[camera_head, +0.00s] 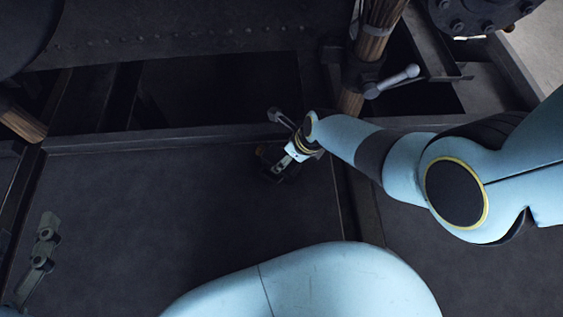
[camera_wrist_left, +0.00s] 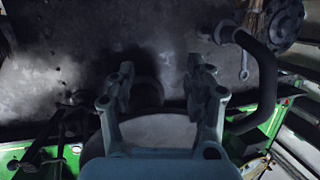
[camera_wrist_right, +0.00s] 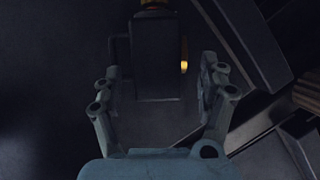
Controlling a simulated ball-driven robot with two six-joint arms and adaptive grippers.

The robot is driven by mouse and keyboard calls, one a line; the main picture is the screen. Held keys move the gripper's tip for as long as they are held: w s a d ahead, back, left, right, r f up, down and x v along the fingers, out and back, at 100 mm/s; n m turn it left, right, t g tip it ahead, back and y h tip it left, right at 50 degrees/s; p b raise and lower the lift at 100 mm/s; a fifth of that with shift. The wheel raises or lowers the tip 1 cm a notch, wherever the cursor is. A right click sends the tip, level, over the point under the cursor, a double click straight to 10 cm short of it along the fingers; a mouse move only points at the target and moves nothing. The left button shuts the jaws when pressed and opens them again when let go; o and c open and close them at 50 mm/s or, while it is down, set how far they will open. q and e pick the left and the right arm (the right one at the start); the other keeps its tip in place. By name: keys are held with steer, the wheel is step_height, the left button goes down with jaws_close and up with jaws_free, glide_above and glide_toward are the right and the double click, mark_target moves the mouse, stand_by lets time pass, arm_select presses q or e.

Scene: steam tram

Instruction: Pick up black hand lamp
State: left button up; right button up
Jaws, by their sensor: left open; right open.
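The black hand lamp (camera_wrist_right: 157,60) shows in the right wrist view as a dark box with a yellow-orange part at its top and a small glowing spot on its right side. In the head view the lamp (camera_head: 268,172) is a small dark shape on the dark floor, partly hidden by my right gripper (camera_head: 279,142). In its wrist view my right gripper (camera_wrist_right: 160,75) is open, one finger on each side of the lamp's lower part, with visible gaps. My left gripper (camera_wrist_left: 162,85) is open and empty; part of it shows at the head view's lower left.
Dark floor plates (camera_head: 150,200) lie clear left of the lamp. A recessed opening (camera_head: 220,85) is beyond them. A wood-wrapped post (camera_head: 380,25) with a metal lever (camera_head: 395,80) stands near my right arm. A curved dark pipe (camera_wrist_left: 265,80) is right of my left gripper.

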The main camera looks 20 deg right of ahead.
mark_target(282, 157)
steer(key=shift+b+x, duration=0.9)
steer(key=shift+x, duration=0.15)
steer(key=shift+b+x, duration=0.9)
steer(key=shift+x, duration=0.1)
steer(key=shift+a, duration=0.1)
steer(key=c, duration=1.2)
steer(key=shift+c, duration=1.1)
arm_select(q)
steer(key=w+d+r+m+t+h, duration=0.1)
steer(key=r+t, duration=0.4)
steer(key=r, duration=0.6)
steer(key=w+d+r+m+t+h, duration=0.1)
steer(key=w+r+m+t+h, duration=0.2)
steer(key=r, duration=0.9)
steer(key=t+h, duration=0.2)
steer(key=shift+w+d+t, duration=0.25)
steer(key=shift+d+t, duration=0.05)
steer(key=shift+d, duration=0.05)
steer(key=shift+r, duration=0.1)
arm_select(e)
steer(key=shift+r, duration=0.1)
